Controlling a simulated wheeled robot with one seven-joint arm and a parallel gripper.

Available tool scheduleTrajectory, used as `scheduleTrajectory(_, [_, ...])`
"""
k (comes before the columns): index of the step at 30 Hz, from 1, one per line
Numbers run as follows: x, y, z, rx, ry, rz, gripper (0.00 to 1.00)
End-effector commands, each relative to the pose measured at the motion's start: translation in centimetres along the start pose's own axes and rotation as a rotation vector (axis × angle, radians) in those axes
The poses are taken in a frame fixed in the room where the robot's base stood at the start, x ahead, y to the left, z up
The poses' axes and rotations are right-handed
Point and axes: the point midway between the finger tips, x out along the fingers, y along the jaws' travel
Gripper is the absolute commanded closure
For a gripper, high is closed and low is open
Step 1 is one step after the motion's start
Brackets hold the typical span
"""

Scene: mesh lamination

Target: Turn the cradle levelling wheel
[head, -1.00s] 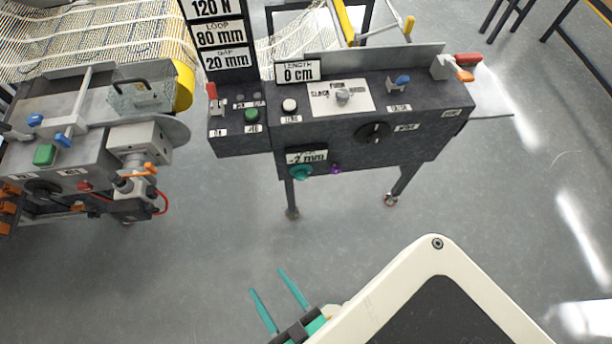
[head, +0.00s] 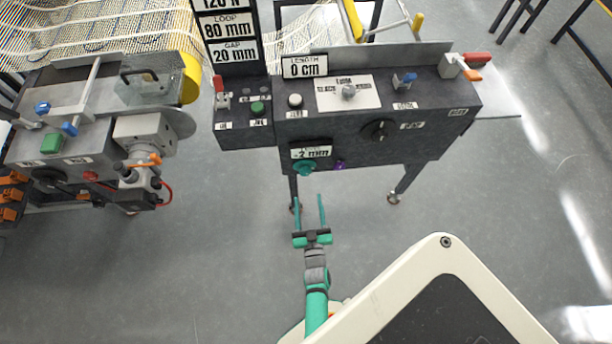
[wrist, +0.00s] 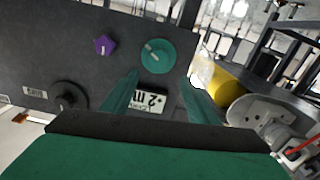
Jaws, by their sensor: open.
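The teal round wheel (head: 305,168) with a pale pointer mark is on the lower front of the dark machine, just below a display reading -2 mm (head: 311,152). In the wrist view the wheel (wrist: 157,56) lies just beyond the fingertips, roughly centred between them. The display (wrist: 152,100) appears upside down there, between the fingers. My gripper (head: 308,198) is open and empty, with both teal fingers pointing at the machine front. In the head view its tips are below the wheel and apart from it.
A small purple knob (head: 340,165) sits right of the wheel, and a black knob (head: 378,130) farther right. A grey machine (head: 75,140) with an orange-handled part stands at the left. Open floor (head: 230,250) lies in front.

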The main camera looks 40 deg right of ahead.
Motion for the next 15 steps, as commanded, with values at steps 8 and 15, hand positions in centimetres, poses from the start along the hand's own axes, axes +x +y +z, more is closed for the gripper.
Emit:
scheduleTrajectory(8, [2.8, 0.5, 0.2, 0.0, 0.003, 0.008, 0.46])
scheduleTrajectory(15, [7.0, 0.5, 0.2, 0.0, 0.003, 0.007, 0.46])
